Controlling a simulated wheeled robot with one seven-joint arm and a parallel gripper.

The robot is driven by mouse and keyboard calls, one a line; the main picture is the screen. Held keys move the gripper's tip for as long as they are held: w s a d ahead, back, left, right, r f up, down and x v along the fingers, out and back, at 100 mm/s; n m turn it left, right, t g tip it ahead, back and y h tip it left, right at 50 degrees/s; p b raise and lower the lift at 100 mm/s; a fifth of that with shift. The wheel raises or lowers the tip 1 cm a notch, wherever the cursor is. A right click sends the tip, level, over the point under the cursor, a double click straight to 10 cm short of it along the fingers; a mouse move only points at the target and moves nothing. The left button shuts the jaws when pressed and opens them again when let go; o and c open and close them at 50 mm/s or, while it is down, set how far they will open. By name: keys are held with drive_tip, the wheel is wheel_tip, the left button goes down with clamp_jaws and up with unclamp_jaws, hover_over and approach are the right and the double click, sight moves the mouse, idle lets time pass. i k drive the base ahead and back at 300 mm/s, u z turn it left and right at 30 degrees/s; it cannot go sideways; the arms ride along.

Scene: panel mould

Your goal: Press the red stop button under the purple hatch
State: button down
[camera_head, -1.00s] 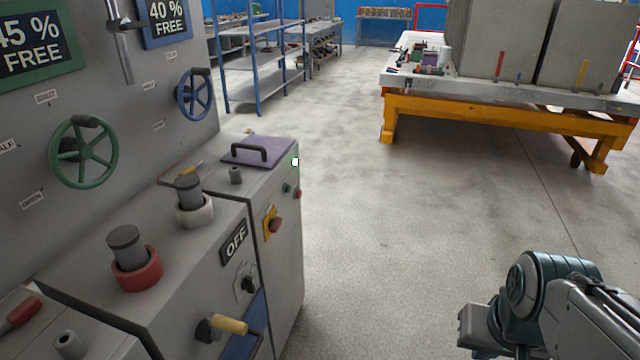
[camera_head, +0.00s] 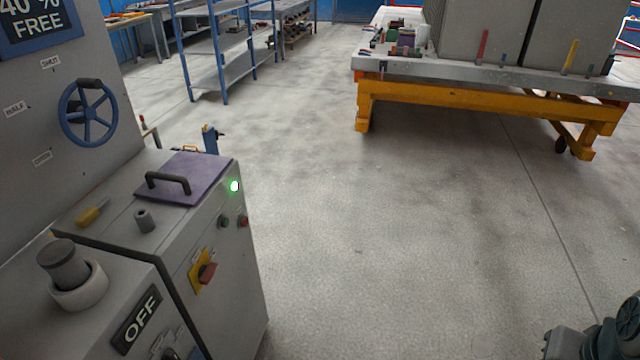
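The purple hatch (camera_head: 203,175) with a dark bar handle (camera_head: 168,181) lies shut on top of the grey cabinet at the left. On the cabinet face below it, a small red button (camera_head: 242,220) sits just right of a dark green button (camera_head: 223,221). A lit green lamp (camera_head: 234,186) is above them. A larger red knob (camera_head: 207,272) on a yellow plate is lower on the same face. Only a piece of my arm shows at the bottom right corner, well away from the cabinet. My gripper's fingers do not show.
A blue handwheel (camera_head: 88,114) is on the wall panel at the left. An OFF plate (camera_head: 141,319) and a grey knob in a white collar (camera_head: 66,270) are in front. Clear floor lies right of the cabinet, up to a yellow-framed table (camera_head: 470,97).

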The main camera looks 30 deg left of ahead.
sight(244, 221)
drive_tip(key=u, duration=0.25)
drive_tip(key=i, duration=0.8)
drive_tip(key=u, duration=0.9)
drive_tip(key=i, duration=0.3)
drive_tip(key=u, duration=0.25)
